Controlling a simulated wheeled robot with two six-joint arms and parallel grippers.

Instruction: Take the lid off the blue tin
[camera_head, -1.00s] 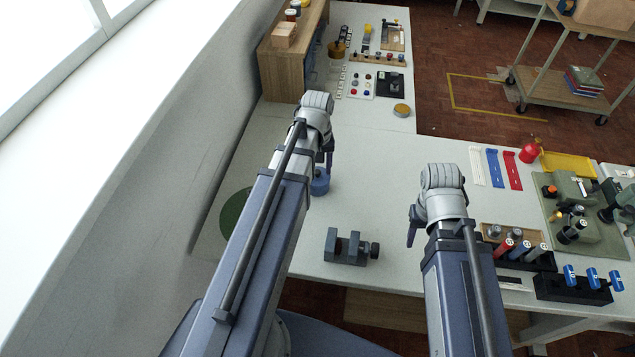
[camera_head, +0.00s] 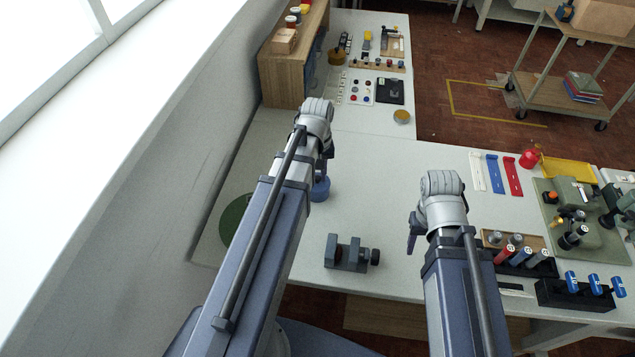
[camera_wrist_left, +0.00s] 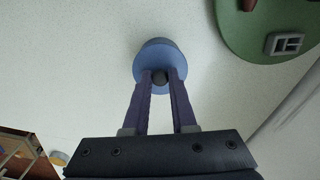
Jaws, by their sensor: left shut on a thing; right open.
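The blue tin (camera_head: 320,189) stands on the white table beyond the grey vise, partly hidden by my left arm. In the left wrist view the round blue lid (camera_wrist_left: 149,65) has a dark knob (camera_wrist_left: 160,77) at its middle. My left gripper (camera_wrist_left: 160,79) is shut on the knob, one finger on each side; it also shows above the tin in the head view (camera_head: 323,172). I cannot tell any gap between lid and tin. My right gripper (camera_head: 411,240) is open, above the table right of the vise, its fingers partly hidden.
A green round mat (camera_head: 234,218) lies left of my left arm. A grey vise (camera_head: 350,253) sits near the front edge. Racks of small cylinders (camera_head: 527,258) stand to the right of my right arm. The table between the arms is mostly clear.

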